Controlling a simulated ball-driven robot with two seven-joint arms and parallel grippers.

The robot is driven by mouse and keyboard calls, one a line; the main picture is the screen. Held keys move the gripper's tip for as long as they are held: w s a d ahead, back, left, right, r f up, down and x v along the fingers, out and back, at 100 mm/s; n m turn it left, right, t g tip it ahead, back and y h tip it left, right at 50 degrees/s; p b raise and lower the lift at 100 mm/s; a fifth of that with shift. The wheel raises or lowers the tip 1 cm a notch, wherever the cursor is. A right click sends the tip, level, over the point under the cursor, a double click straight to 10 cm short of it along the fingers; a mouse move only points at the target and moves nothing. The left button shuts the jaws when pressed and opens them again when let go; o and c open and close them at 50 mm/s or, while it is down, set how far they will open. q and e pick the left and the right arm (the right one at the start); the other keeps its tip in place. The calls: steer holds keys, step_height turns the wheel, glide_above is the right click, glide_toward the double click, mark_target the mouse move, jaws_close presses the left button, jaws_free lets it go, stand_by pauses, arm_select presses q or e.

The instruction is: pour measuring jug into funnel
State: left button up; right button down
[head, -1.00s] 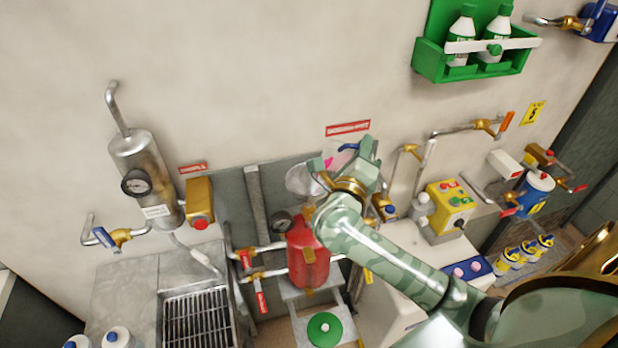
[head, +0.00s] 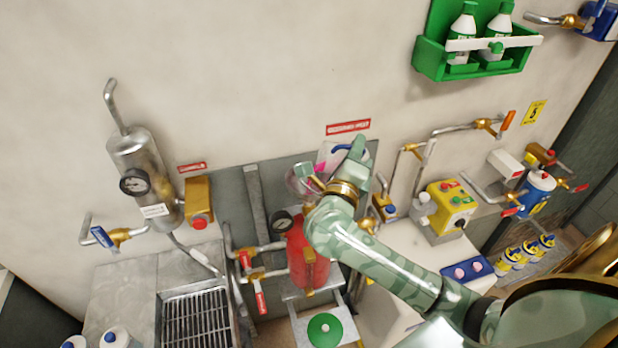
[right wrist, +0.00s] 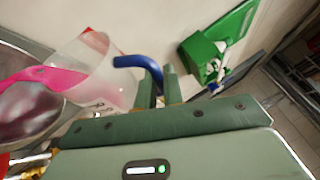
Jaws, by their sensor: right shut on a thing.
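My right gripper (head: 352,160) is shut on the blue handle (right wrist: 140,66) of the measuring jug. The jug (head: 330,154) is clear, tilted to the left and partly hidden by the gripper in the head view. It also shows in the right wrist view (right wrist: 100,62), with bright pink liquid (right wrist: 62,78) at its low side. The pink reaches left over the shiny funnel (right wrist: 22,112); I cannot tell how much is falling. In the head view the funnel (head: 298,180) is just left of the jug, above the red tank. My left gripper is out of view.
The red tank (head: 308,258) with a gauge (head: 283,221) and pipes stands below the funnel. A yellow control box (head: 450,206) is to the right. A steel sink with a grate (head: 195,318) is at lower left.

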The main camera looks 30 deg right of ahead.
mark_target(340, 146)
steer(key=shift+w+a+f+n+b, duration=0.1)
steer(key=shift+w+a+n+b, duration=0.15)
steer(key=shift+a+n+b, duration=0.25)
steer(key=shift+w+a+r+n+t+p, duration=0.2)
steer(key=shift+a+r+n+t+p, duration=0.15)
steer(key=shift+a+n+t+p, duration=0.35)
steer(key=shift+w+a+r+n+t+p, duration=0.2)
steer(key=shift+a+r+n+t+p, duration=0.2)
steer(key=shift+n+p, duration=0.45)
stand_by(0.5)
